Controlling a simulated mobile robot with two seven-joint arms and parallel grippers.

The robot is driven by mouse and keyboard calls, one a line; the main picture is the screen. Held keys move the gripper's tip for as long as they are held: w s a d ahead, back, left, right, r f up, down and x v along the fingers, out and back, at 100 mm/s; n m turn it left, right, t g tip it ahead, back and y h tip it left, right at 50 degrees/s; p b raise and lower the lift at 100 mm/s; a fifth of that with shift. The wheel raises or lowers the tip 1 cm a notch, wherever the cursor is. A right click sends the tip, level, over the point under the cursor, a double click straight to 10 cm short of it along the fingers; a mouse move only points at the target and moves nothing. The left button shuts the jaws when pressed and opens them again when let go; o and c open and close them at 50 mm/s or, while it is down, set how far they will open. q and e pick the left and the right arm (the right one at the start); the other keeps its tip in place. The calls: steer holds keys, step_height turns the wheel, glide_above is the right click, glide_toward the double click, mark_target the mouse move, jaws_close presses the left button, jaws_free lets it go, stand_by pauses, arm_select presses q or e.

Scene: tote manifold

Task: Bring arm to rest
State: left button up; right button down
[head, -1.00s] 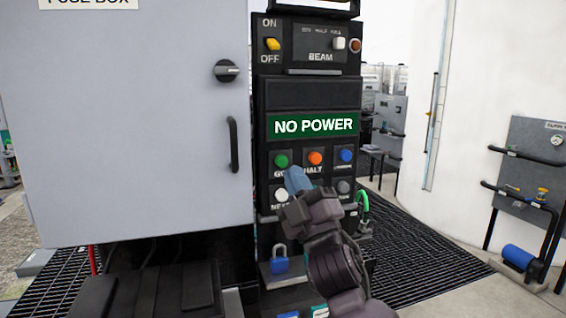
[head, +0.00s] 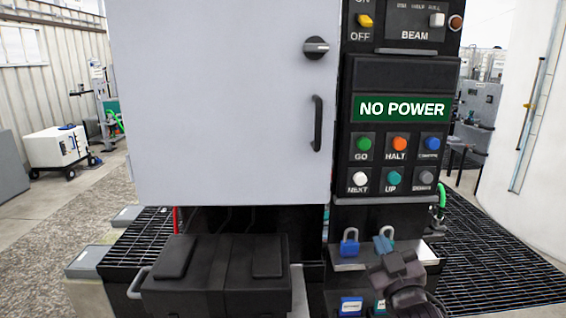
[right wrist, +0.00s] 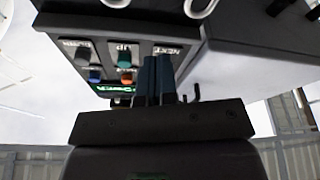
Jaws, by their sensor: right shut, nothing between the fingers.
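My right gripper (head: 384,243) shows low in the head view, in front of the lower part of the black control panel (head: 400,75). Its blue-grey fingers are together and empty. In the right wrist view the shut fingers (right wrist: 155,80) stand in front of the panel's buttons, which appear upside down. The gripper is below the button rows and apart from them as far as I can tell. My left gripper is not in the head view.
The panel's display (head: 402,108) reads NO POWER. A grey cabinet (head: 225,110) with a black handle (head: 317,123) stands left of it. A blue padlock (head: 349,243) is beside my right gripper. A black case (head: 215,280) lies below the cabinet. Floor grating (head: 490,255) is at right.

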steer(key=s+d+f+m+g, duration=0.1)
steer(key=s+d+f+g, duration=0.1)
steer(key=s+f, duration=0.6)
steer(key=s+d+f+m+g+h, duration=0.1)
steer(key=s+d+f+m+g, duration=0.1)
steer(key=s+f, duration=0.7)
steer(key=s+d+f+m+g+h, duration=0.1)
steer(key=s+d+f+g, duration=0.2)
steer(key=f, duration=1.2)
steer(key=s+g, duration=0.2)
steer(key=s, duration=0.3)
steer(key=shift+s+d+f, duration=0.3)
steer(key=shift+s+f, duration=0.05)
steer(key=shift+s, duration=0.05)
